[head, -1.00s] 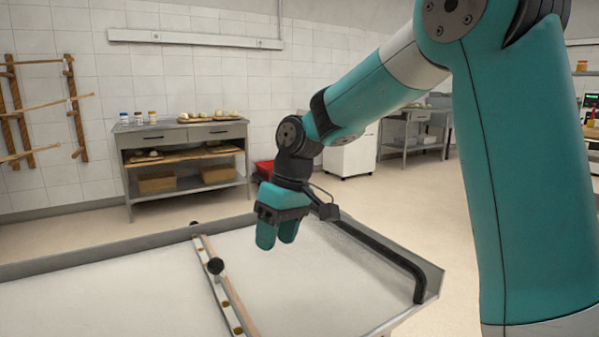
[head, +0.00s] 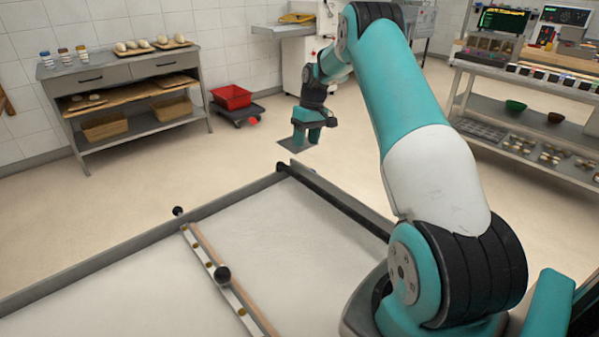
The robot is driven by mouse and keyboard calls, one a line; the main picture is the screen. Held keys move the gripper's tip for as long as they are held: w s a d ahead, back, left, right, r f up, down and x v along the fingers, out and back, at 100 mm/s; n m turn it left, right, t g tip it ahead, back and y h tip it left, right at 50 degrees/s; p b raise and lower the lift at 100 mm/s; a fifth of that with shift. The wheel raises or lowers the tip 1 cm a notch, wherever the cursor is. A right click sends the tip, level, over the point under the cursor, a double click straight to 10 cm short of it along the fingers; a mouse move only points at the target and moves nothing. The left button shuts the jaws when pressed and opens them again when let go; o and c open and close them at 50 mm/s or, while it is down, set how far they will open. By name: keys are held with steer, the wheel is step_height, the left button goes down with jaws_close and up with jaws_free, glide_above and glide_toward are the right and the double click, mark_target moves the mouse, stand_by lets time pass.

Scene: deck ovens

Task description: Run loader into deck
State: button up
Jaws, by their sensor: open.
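The loader (head: 130,262) is a broad white canvas bed with grey metal side rails, filling the lower left of the head view. A wood-and-metal crossbar (head: 205,252) with dark knobs lies across it. A black bar (head: 345,203) runs along its right side. My arm hides part of the loader's right side. No oven deck can be made out.
A grey bench (head: 128,80) with jars and dough boards stands at the back left. A red crate (head: 231,96) sits on a low dolly. Shelving (head: 500,100) with bowls and trays is at the right. Open floor (head: 130,180) lies between bench and loader.

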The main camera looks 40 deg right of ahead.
steer(key=f, duration=0.4)
steer(key=a+f, duration=0.1)
steer(key=f, duration=0.3)
steer(key=a+f, duration=0.1)
steer(key=f, duration=0.2)
steer(key=shift+a+f+p, duration=0.15)
steer(key=shift+f+p, duration=0.2)
steer(key=shift+f, duration=0.05)
steer(key=shift+c, duration=0.4)
jaws_close()
